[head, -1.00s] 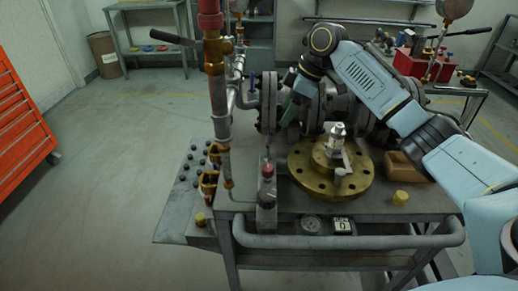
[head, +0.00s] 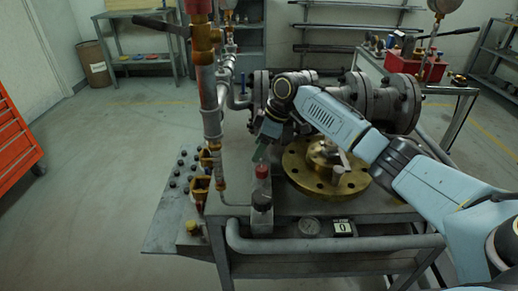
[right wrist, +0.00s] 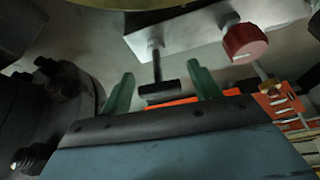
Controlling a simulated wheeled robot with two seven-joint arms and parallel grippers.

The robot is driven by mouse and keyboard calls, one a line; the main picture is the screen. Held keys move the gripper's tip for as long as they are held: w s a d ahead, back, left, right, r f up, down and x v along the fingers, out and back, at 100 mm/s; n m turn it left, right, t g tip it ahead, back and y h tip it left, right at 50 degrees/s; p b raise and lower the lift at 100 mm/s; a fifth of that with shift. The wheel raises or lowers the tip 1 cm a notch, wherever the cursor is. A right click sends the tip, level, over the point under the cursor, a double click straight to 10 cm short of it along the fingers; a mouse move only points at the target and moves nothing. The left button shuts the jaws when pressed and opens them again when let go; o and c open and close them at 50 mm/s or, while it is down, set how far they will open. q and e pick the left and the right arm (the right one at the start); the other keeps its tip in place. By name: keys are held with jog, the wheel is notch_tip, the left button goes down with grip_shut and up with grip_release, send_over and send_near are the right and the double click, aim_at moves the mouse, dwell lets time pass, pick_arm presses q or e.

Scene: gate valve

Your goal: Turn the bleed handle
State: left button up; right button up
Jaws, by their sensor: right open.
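A grey block (head: 261,217) with a red knob (head: 262,171) stands at the table's front, left of the brass flange (head: 310,184). In the right wrist view the red knob (right wrist: 245,42) shows beside a small black T-shaped handle (right wrist: 159,87) on a thin stem, which looks like the bleed handle. My right gripper (head: 262,152) is just behind the red knob, pointing down. Its green fingers (right wrist: 160,84) are apart, with the black handle between them in the picture; I see no contact. In the head view the gripper hides the handle. My left gripper is out of view.
Large grey flanged pipework (head: 385,103) lies behind my right arm. A gauge (head: 309,227) and a small counter (head: 343,228) sit at the table's front edge.

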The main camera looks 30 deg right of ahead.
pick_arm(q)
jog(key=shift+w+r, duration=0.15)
pick_arm(e)
jog(key=shift+a+f, duration=0.1)
jog(key=shift+f, duration=0.2)
jog(key=shift+c, duration=0.4)
